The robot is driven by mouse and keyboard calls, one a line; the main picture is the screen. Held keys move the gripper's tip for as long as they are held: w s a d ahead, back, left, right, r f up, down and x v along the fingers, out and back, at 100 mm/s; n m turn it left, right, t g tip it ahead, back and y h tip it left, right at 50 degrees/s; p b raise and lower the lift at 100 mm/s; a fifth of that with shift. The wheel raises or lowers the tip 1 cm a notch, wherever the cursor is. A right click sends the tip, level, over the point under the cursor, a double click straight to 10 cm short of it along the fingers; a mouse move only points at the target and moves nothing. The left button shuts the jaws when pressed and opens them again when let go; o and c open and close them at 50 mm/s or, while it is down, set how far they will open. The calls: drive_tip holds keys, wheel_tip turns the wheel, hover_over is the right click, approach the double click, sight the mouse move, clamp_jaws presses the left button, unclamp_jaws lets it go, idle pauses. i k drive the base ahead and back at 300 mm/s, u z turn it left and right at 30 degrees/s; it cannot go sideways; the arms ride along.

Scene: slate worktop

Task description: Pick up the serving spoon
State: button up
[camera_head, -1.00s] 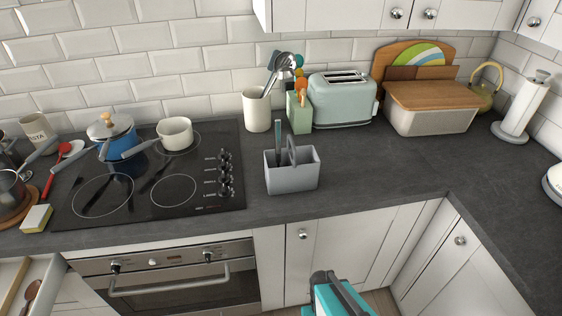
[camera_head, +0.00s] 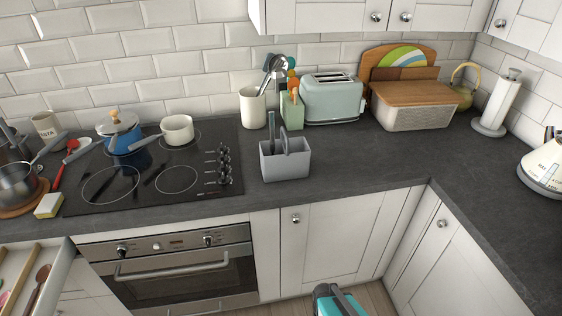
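I cannot tell for sure which utensil is the serving spoon. Steel long-handled utensils (camera_head: 278,64) with rounded heads stand in a cream crock (camera_head: 252,108) against the back wall, right of the hob. A wooden spoon (camera_head: 38,284) lies in the open drawer at the lower left. A red spoon-like utensil (camera_head: 60,168) lies left of the hob. A grey caddy (camera_head: 285,163) on the worktop holds an upright dark-handled utensil whose lower end is hidden. My gripper is not in view; a teal and dark shape at the bottom edge may be part of my arm.
A black hob (camera_head: 150,172) carries a blue pot (camera_head: 122,138) and a white pan (camera_head: 177,129). A green holder (camera_head: 292,112), a toaster (camera_head: 332,98) and a bread bin (camera_head: 415,108) line the back. The worktop right of the caddy is clear.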

sight(272, 142)
drive_tip(key=z, duration=0.1)
drive_tip(key=k, duration=1.3)
drive_tip(key=u, duration=1.45)
drive_tip(key=i, duration=1)
drive_tip(key=u, duration=0.1)
